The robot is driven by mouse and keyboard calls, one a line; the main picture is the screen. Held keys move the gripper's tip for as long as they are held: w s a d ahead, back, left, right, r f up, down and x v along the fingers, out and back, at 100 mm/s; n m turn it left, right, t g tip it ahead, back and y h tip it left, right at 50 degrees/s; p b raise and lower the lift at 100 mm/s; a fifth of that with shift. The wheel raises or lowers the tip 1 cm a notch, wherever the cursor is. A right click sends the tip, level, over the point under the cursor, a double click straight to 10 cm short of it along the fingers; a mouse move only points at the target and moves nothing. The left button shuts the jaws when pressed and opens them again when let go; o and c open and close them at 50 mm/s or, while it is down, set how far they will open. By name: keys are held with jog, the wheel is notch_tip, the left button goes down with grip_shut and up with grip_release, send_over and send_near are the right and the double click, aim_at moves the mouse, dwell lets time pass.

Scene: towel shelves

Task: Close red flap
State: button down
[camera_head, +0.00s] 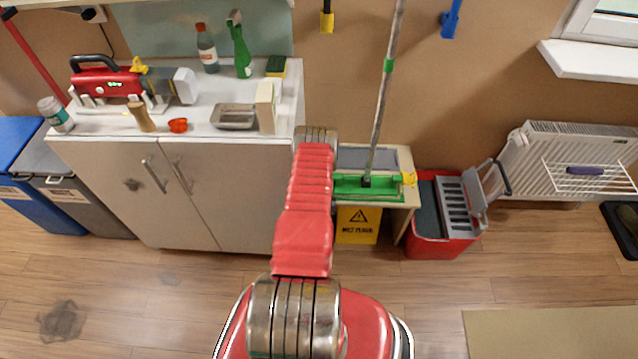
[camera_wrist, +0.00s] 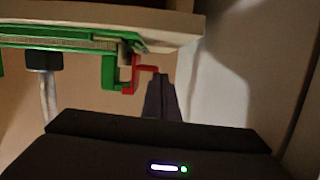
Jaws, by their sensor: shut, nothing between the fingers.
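The red flap (camera_wrist: 131,80) is a small red piece beside a green clip (camera_wrist: 109,72) at the end of the green mop head (camera_wrist: 60,35) in the wrist view. My gripper (camera_wrist: 160,78) is shut and empty, its dark fingertips just right of the red flap. A thin red part of the flap reaches toward the tips; I cannot tell whether they touch. In the head view the green mop head (camera_head: 350,186) lies on a small table, its grey pole (camera_head: 383,95) rising from it. My red arm hides my gripper and the red flap there.
A white cabinet (camera_head: 215,200) with cluttered top stands left of the small table (camera_head: 404,197). A yellow wet-floor sign (camera_head: 357,226) is under the table. A red bucket (camera_head: 425,247) stands to its right. Wooden floor in front is mostly clear.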

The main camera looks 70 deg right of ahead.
jog(key=shift+a, duration=0.1)
jog(key=v, duration=1.3)
jog(key=shift+a, duration=0.35)
